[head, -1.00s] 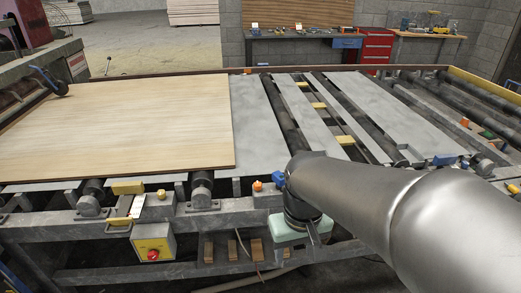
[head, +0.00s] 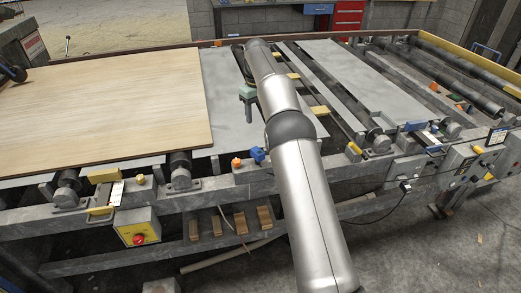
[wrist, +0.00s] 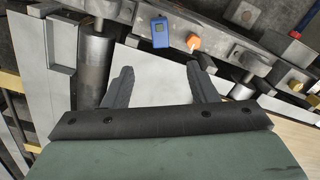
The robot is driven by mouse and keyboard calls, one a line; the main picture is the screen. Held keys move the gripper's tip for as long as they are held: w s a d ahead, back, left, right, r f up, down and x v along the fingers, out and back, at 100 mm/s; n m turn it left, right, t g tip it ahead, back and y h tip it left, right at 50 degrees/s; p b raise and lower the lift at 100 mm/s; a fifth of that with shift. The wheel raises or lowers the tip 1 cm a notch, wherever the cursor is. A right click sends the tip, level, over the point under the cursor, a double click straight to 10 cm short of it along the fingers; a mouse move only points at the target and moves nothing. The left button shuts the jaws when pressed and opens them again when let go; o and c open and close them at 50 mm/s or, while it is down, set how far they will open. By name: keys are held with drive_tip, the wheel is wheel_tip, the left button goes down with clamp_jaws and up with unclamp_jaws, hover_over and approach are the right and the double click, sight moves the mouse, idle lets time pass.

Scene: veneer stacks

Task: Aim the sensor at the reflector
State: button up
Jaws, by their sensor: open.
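A blue block (head: 257,155), which may be the sensor, sits on the front rail of the roller table, just right of an orange knob (head: 237,163). In the wrist view the blue block (wrist: 160,32) has a small pale window and lies beyond my fingertips, with the orange knob (wrist: 193,42) to its right. My gripper (wrist: 160,70) is open and empty, its two dark fingers wide apart. In the head view my gripper (head: 248,108) is over the grey sheet, behind the blue block and apart from it. I cannot make out a reflector for certain.
A large wood veneer sheet (head: 100,110) lies on the left of the table. Grey strips and dark rollers (head: 325,95) fill the right. A yellow box with a red button (head: 138,232) hangs at the front. Control boxes (head: 470,160) stand at the front right.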

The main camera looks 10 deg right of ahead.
sight(257, 150)
wheel_tip(257, 150, down, 17)
drive_tip(key=shift+f+p, duration=0.1)
drive_tip(key=shift+p, duration=0.6)
